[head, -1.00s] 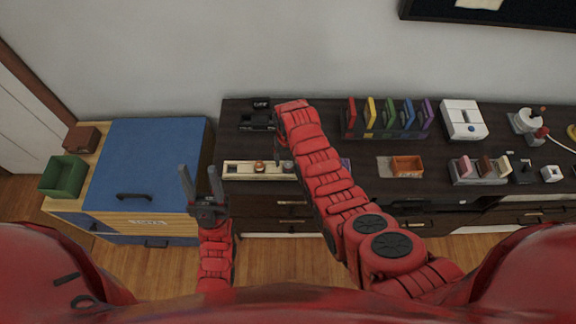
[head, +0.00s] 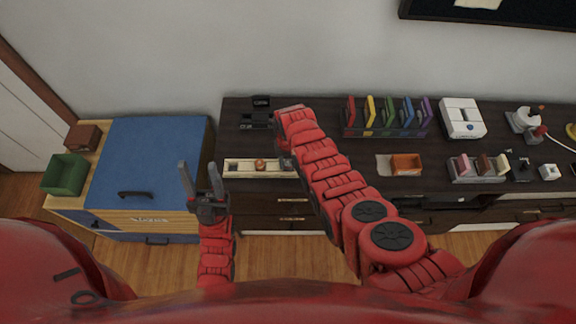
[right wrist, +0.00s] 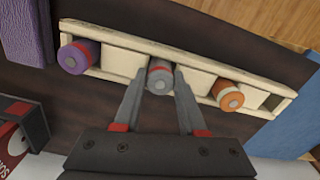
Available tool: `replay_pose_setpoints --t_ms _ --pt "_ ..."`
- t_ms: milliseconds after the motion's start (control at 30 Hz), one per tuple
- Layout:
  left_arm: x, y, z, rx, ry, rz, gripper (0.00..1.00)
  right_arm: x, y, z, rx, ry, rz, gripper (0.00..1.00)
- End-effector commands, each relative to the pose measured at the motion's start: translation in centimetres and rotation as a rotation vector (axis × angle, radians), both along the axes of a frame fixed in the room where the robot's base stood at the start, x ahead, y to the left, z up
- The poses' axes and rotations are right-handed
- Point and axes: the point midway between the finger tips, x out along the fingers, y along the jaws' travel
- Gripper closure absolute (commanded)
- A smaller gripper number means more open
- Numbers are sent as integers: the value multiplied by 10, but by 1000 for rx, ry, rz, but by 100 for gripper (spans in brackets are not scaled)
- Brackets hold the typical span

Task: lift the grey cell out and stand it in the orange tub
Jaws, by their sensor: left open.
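The grey cell (right wrist: 160,77) is in a middle slot of a long cream rack (right wrist: 108,37), shown in the right wrist view. The rack also shows in the head view (head: 238,168). My right gripper (right wrist: 160,72) has one finger on each side of the cell. Its fingertips are very near the cell's sides, and whether they touch is unclear. In the head view my right arm hides most of this gripper. The orange tub (head: 406,162) stands on the dark cabinet, right of my right arm. My left gripper (head: 201,180) is open and empty, left of the rack.
A purple cell (right wrist: 76,57) and an orange-and-white cell (right wrist: 229,96) sit in the rack on either side of the grey cell. Coloured upright pieces in a holder (head: 388,120) stand behind the tub. A blue-topped chest (head: 150,155) is at left.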

Motion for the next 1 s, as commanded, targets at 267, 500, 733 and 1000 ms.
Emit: replay_pose_setpoints --t_ms 267,500,733,1000 --pt "0 0 0 0 0 0 50 0 0 0 0 0 0 100" --pt "0 0 0 0 0 0 50 0 0 0 0 -1 0 100" --pt "0 0 -2 0 0 0 50 2 1 4 2 -5 0 100" --pt "0 0 -7 0 0 0 50 0 0 15 0 0 0 100"
